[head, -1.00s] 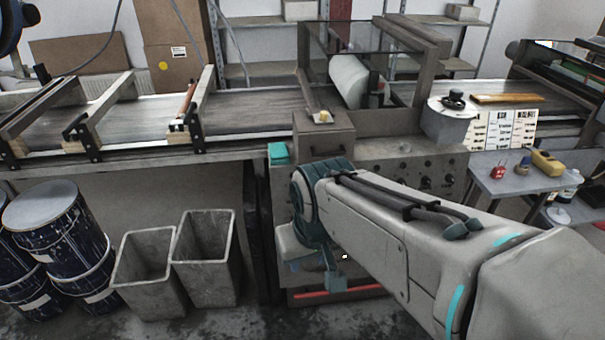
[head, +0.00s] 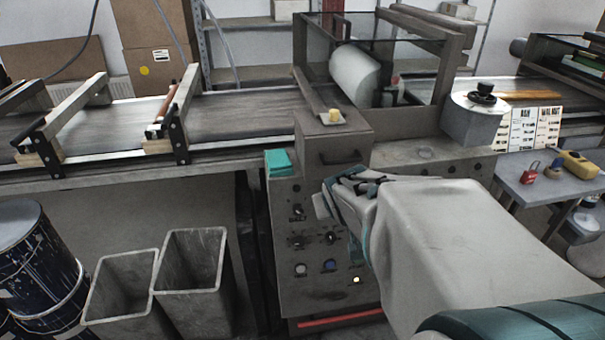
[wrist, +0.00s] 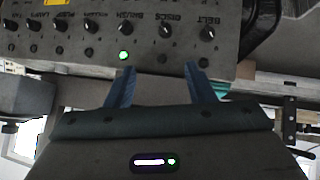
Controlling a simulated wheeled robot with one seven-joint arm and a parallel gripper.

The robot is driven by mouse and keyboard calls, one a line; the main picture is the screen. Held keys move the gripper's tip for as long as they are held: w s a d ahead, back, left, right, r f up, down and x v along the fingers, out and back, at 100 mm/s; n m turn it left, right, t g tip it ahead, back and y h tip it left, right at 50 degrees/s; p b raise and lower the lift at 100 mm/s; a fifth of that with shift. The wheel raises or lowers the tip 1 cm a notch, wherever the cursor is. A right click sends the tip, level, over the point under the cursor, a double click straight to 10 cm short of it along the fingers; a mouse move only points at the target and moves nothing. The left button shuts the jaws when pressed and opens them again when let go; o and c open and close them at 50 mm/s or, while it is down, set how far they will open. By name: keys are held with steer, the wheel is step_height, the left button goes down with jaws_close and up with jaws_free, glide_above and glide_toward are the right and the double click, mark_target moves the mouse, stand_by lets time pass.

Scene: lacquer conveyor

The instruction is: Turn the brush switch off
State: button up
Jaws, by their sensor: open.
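The control panel (wrist: 180,45) fills the top of the wrist view, upside down, with a row of dark knobs and small lamps. The knob whose label seems to read BRUSH (wrist: 124,29) has a lit green lamp (wrist: 124,56) beside it; the other lamps in that row look dark. My gripper (wrist: 166,68) is open and empty, its two blue fingers pointing at the panel. The left fingertip is close to the green lamp in the picture; the brush knob lies beyond it. In the head view the panel (head: 310,290) is partly hidden by my arm, with one lit lamp (head: 356,280).
A machine with a white roller (head: 355,75) stands above the panel, and a conveyor (head: 240,112) runs left. Grey bins (head: 190,285) and a dark drum (head: 35,265) stand at lower left. A side table (head: 540,185) with small items is at right.

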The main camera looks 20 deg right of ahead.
steer(key=w+d+f+t+h+b, duration=0.15)
steer(key=d+f+t+b, duration=0.25)
steer(key=d+f+b, duration=0.6)
steer(key=s+d+f+n+t+y+b, duration=0.25)
steer(key=s+f+t+b, duration=0.35)
steer(key=b, duration=0.3)
steer(key=w+d+p, duration=0.3)
steer(key=w+p, duration=0.1)
steer(key=w, duration=1)
steer(key=shift+r+y, duration=0.25)
steer(key=shift+y, duration=0.05)
steer(key=c, duration=1)
